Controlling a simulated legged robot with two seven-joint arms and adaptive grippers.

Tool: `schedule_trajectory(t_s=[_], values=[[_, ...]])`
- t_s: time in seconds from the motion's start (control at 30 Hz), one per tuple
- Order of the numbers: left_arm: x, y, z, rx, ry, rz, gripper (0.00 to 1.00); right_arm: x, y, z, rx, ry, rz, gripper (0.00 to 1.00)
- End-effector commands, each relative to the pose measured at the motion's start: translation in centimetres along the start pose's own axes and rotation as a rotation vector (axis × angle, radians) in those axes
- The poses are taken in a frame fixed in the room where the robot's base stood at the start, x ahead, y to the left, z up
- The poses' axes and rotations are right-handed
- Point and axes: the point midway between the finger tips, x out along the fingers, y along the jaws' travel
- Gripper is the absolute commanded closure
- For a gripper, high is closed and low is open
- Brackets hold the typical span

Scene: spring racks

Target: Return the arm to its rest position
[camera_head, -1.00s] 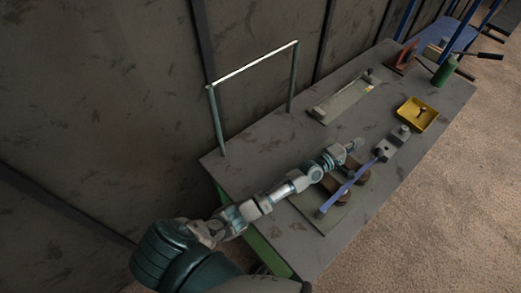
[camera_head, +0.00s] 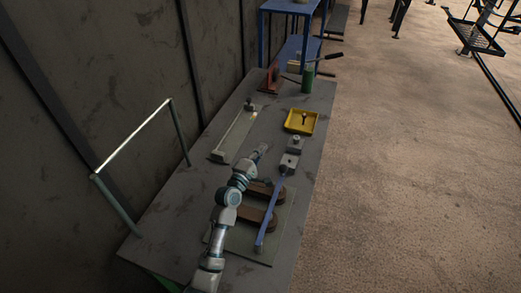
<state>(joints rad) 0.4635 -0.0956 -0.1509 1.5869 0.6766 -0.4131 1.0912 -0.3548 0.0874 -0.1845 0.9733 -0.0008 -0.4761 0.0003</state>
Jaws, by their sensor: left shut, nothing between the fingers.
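My left arm comes in from the bottom of the head view and reaches over the grey workbench (camera_head: 175,215). My left gripper (camera_head: 263,149) is at its far end, shut and empty, above the bench just left of a small metal block (camera_head: 289,163). Below it lies a flat plate (camera_head: 276,238) with brown rounded blocks (camera_head: 266,190) and a long blue bar (camera_head: 268,222) across its right side. The arm hides part of the plate and blocks. My right gripper is not in view.
A metal frame (camera_head: 134,138) rises at the bench's left edge. A long tray (camera_head: 236,132), a yellow bin (camera_head: 301,121) and a green cylinder (camera_head: 307,79) stand farther back. A blue table (camera_head: 290,7) is beyond.

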Motion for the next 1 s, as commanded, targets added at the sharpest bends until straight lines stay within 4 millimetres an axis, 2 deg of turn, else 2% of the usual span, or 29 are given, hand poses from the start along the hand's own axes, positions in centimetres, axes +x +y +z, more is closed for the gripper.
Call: schedule_trajectory(t_s=[0.57, 0.73, 0.9, 1.0], values=[[0.0, 0.6, 0.0, -0.001, 0.0, 0.002, 1.0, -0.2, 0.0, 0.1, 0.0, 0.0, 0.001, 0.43], [0.4, 4.0, 0.5, 0.003, -0.002, 0.011, 1.0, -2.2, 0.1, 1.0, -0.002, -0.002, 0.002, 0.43], [0.9, 7.4, 1.1, 0.006, -0.003, 0.016, 1.0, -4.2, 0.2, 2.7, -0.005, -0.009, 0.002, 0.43], [1.1, 8.6, 1.3, 0.007, -0.003, 0.017, 1.0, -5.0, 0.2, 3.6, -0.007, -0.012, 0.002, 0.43]])
